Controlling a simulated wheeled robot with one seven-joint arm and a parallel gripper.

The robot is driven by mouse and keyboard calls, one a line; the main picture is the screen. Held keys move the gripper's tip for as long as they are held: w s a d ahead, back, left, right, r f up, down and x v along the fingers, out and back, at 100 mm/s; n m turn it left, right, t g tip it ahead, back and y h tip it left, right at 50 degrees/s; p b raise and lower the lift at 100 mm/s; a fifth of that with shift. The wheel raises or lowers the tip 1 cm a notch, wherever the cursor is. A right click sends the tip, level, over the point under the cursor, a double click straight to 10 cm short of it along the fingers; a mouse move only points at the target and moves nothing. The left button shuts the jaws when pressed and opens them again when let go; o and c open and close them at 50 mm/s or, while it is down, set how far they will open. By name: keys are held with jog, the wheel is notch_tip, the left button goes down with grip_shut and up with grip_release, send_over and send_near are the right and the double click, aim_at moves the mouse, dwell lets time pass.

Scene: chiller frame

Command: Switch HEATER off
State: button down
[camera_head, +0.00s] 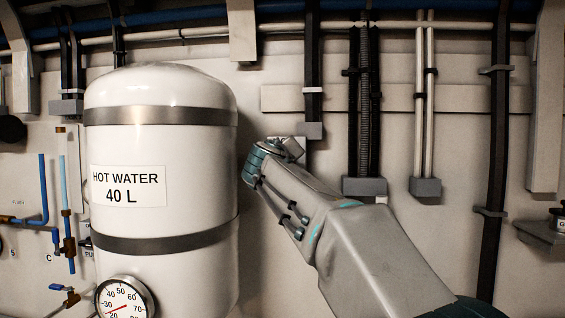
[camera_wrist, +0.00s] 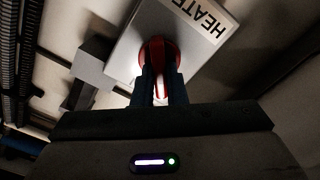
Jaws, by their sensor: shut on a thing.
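The HEATER switch box (camera_wrist: 194,32) is a pale box with a label reading "HEATE" in the wrist view, the rest of the word cut off by the frame. A red rotary knob (camera_wrist: 159,52) sits on its face. My gripper (camera_wrist: 160,88) has its two dark fingers on either side of the knob and is shut on it. In the head view my gripper (camera_head: 290,150) is up against the wall to the right of the tank, and my wrist hides most of the switch box. The knob cannot be seen there.
A white hot water tank (camera_head: 165,150) with steel bands stands close to the left of my wrist. A dial gauge (camera_head: 124,299) is at its lower front. Dark vertical conduits (camera_head: 313,70) run down the wall above and right of my gripper.

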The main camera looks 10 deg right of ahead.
jog(key=shift+a+f+n, duration=0.1)
jog(key=shift+f+n, duration=0.1)
jog(key=shift+n, duration=2.3)
jog(key=shift+a+f+n, duration=0.1)
jog(key=shift+f+n, duration=0.05)
jog(key=shift+n, duration=2.35)
jog(key=c, duration=1.5)
grip_release()
jog(key=shift+o, duration=0.2)
jog(key=b+v, duration=0.3)
jog(key=v, duration=1)
jog(key=shift+s, duration=0.35)
jog(key=shift+a, duration=0.15)
